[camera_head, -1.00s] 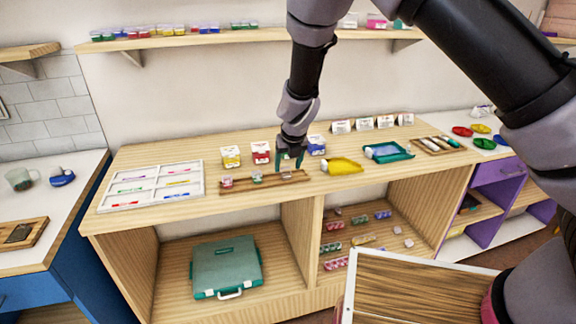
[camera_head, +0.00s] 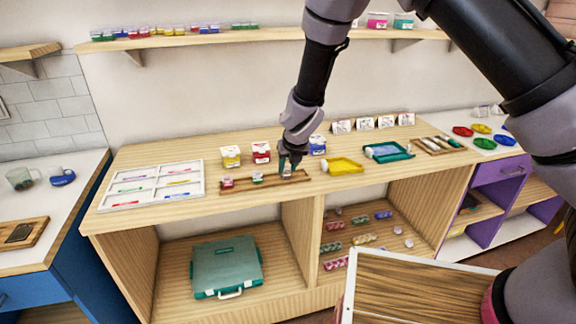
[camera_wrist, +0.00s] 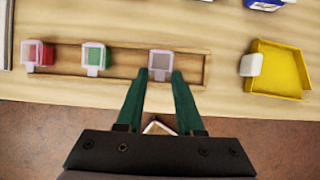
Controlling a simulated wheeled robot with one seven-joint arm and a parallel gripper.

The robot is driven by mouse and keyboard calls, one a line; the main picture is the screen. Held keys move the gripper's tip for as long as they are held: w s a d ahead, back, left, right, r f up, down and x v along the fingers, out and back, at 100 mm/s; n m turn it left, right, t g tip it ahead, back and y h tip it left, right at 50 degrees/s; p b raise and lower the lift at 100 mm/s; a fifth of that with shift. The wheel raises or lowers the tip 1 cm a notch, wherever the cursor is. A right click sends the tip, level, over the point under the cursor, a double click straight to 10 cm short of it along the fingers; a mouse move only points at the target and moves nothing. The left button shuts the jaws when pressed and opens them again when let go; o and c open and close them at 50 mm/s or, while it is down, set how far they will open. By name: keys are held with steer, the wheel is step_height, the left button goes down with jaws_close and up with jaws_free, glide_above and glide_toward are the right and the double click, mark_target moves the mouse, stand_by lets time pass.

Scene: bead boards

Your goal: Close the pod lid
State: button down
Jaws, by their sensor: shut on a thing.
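A long wooden tray (camera_head: 240,188) lies near the front edge of the bench. It also shows in the wrist view (camera_wrist: 126,63) with three small clear pods in it. The red pod (camera_wrist: 38,53) is at the left end, and the green pod (camera_wrist: 95,58) is beside it. The right pod (camera_wrist: 161,62) has a pale lid-like top and brownish-grey contents. My gripper (camera_wrist: 162,73) has its green fingers on either side of the right pod and is shut on it. Whether its lid is fully down cannot be told. In the head view my gripper (camera_head: 289,168) reaches down to the tray's right end.
A yellow scoop tray (camera_wrist: 280,75) with a white block (camera_wrist: 250,64) lies to the right. Red-marked (camera_head: 261,153) and blue-marked (camera_head: 317,145) boxes stand behind the tray. A white sectioned frame (camera_head: 155,184) lies left. The bench's front edge is close.

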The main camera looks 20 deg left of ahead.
steer(key=shift+s+d+t, duration=0.15)
steer(key=shift+s+t, duration=0.1)
steer(key=shift+t, duration=0.05)
steer(key=c, duration=0.5)
jaws_free()
steer(key=shift+v, duration=5.4)
steer(key=shift+w, duration=0.15)
